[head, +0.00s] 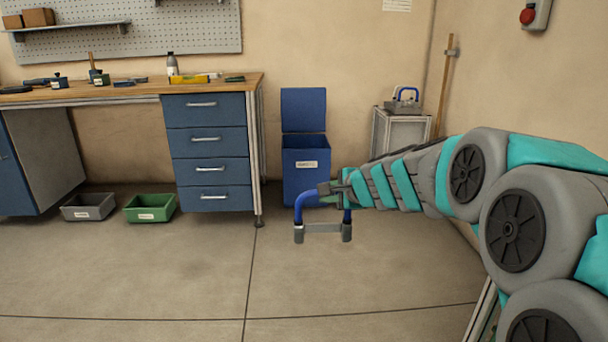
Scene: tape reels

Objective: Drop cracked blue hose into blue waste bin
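My gripper (330,189) is in the middle of the head view and appears shut on a bent blue hose (302,203). The hose hangs in an arch with grey end pieces and a grey bar between them. No crack can be made out at this size. The blue waste bin (302,180) stands on the floor against the back wall, with its lid (303,109) raised and a white label on its front. In the picture, the hose and gripper overlap the bin's lower right front. The hose is in front of the bin, not inside it.
A similar blue arched part (405,93) sits on a grey cabinet (398,132) right of the bin. A workbench (130,92) with blue drawers (208,150) stands left. Grey (88,206) and green (150,208) trays lie on the floor. The front floor is clear.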

